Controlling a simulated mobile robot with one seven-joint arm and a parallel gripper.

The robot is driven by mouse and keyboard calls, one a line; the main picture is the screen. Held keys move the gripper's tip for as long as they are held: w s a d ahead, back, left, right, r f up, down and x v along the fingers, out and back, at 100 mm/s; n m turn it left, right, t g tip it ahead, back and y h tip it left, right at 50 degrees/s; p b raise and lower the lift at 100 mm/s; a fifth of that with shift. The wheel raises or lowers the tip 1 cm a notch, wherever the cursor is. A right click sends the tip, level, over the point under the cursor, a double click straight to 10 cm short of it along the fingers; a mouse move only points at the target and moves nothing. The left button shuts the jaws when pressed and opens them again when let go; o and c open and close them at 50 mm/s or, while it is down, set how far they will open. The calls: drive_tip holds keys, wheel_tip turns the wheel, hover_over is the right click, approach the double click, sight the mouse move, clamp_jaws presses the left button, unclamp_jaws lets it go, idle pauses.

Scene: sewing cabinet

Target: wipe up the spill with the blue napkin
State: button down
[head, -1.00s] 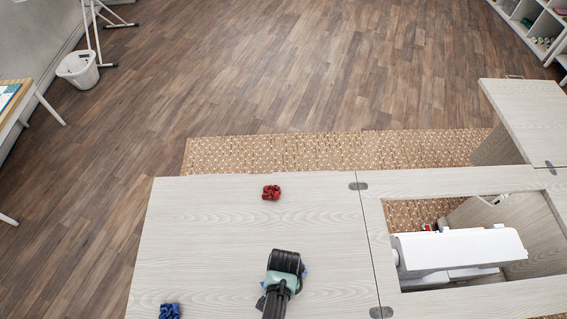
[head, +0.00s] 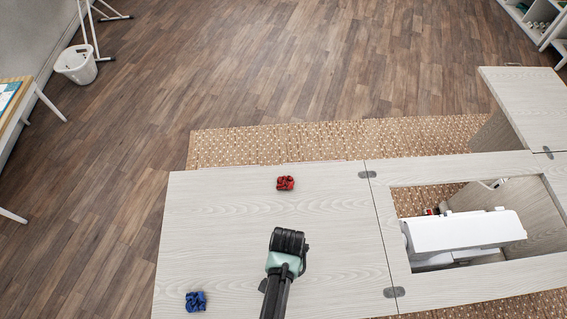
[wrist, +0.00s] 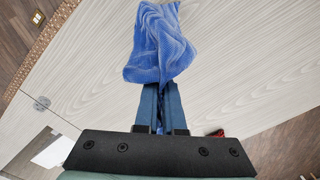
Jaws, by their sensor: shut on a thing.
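The blue napkin (wrist: 158,45) hangs crumpled from the fingertips of my gripper (wrist: 158,92) in the wrist view, with the pale wooden cabinet top behind it. The gripper is shut on it. In the head view my gripper (head: 289,243) is over the left part of the cabinet top (head: 225,235), and its wrist hides the fingers and the napkin. I cannot make out a spill on the visible part of the top. Whether the napkin touches the surface is not clear.
A crumpled blue item (head: 195,301) lies near the front left of the top. A small red item (head: 285,183) lies near the back edge, beyond my gripper. A white sewing machine (head: 465,234) sits in the opening at right.

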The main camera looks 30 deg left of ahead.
wheel_tip(320, 180, up, 4)
drive_tip(key=p, duration=0.2)
drive_tip(key=shift+f+p, duration=0.2)
drive_tip(key=shift+p, duration=0.2)
